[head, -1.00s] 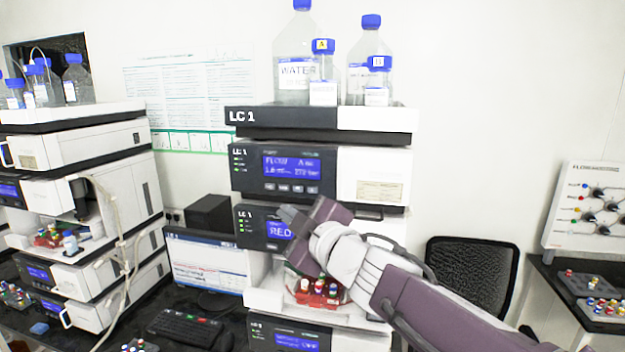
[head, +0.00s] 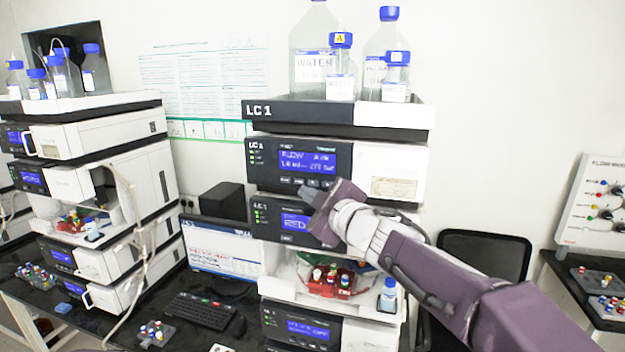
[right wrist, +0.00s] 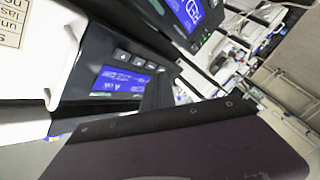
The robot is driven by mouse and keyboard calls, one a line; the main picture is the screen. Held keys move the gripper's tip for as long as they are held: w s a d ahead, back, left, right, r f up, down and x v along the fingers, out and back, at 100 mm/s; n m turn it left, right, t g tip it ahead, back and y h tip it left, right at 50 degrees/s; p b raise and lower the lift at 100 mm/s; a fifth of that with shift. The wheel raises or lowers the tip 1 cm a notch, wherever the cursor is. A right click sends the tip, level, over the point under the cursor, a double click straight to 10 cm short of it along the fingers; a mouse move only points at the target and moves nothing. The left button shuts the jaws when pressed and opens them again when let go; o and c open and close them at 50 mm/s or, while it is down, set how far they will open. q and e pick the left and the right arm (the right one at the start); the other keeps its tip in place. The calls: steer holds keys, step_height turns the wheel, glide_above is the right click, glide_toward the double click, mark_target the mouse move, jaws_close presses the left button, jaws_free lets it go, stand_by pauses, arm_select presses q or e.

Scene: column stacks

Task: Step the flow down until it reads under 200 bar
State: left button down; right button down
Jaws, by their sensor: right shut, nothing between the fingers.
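The LC 1 pump module (head: 275,190) has a lit blue display (head: 307,160) with a FLOW line and a bar reading that looks to be in the 270s; its last digit is blurred. A row of small buttons (head: 285,181) lies under the display. My right gripper (head: 312,200) is shut and empty, its tip just below the right part of that row and partly covering it. I cannot tell whether it touches. In the right wrist view the display (right wrist: 122,82) and the buttons (right wrist: 137,60) show beyond the dark gripper. My left gripper is not in view.
Capped bottles (head: 315,60) stand in the top tray (head: 340,112). Below the pump are a second module with a display (head: 292,221) and an open bay with red-racked vials (head: 330,283). A second stack (head: 95,140) stands left, a chair (head: 485,260) right.

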mark_target(304, 182)
steer(key=shift+w+d, duration=0.35)
steer(key=shift+w, duration=0.5)
steer(key=shift+w+r+p, duration=0.1)
steer(key=shift+w+p, duration=0.05)
steer(key=shift+p, duration=0.2)
stand_by(1.1)
steer(key=shift+w+d, duration=0.1)
steer(key=shift+w, duration=0.2)
steer(key=shift+w+d+p, duration=0.15)
steer(key=shift+w+p, duration=0.2)
steer(key=shift+p, duration=0.05)
stand_by(0.8)
steer(key=shift+s+a+b, duration=0.2)
steer(key=shift+s+b, duration=0.1)
steer(key=shift+s, duration=0.5)
